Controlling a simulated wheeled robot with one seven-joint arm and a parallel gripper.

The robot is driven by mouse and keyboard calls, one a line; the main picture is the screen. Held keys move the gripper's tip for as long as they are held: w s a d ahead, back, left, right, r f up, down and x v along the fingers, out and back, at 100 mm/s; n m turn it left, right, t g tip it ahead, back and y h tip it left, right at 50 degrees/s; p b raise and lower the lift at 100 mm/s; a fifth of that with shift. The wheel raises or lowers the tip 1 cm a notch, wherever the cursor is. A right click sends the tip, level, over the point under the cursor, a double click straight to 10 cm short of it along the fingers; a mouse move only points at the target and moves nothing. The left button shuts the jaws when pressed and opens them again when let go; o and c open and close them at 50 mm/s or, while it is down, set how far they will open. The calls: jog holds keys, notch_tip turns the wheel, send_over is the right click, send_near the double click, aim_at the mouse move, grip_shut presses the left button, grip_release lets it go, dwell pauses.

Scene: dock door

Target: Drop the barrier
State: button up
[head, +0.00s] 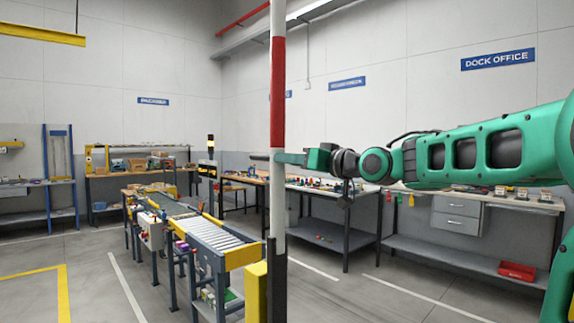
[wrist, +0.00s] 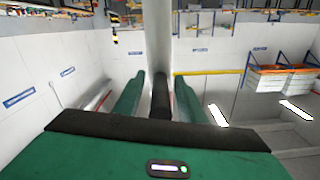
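The barrier pole (head: 278,100) stands upright, white and red with a dark lower end, in the middle of the head view. It also shows in the wrist view as a pale post (wrist: 158,40) beyond my fingertips. My gripper (head: 280,158) reaches it from the right, with a finger overlapping the white section. In the wrist view my gripper (wrist: 161,82) has its two green fingers apart, one on each side of a dark bar (wrist: 160,98). Gaps seem to show beside the bar; I cannot tell whether either finger touches it. A dark stub (head: 259,157) shows left of the pole.
A yellow post (head: 256,292) stands at the pole's foot. A roller conveyor (head: 205,235) lies to the left. Workbenches (head: 335,190) run along the back wall behind my arm. The floor at front left, around the yellow line, is clear.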

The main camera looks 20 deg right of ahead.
jog(key=shift+w+a, duration=0.2)
jog(key=shift+w, duration=0.25)
grip_shut()
jog(key=shift+s+r, duration=0.1)
jog(key=shift+d+r, duration=0.1)
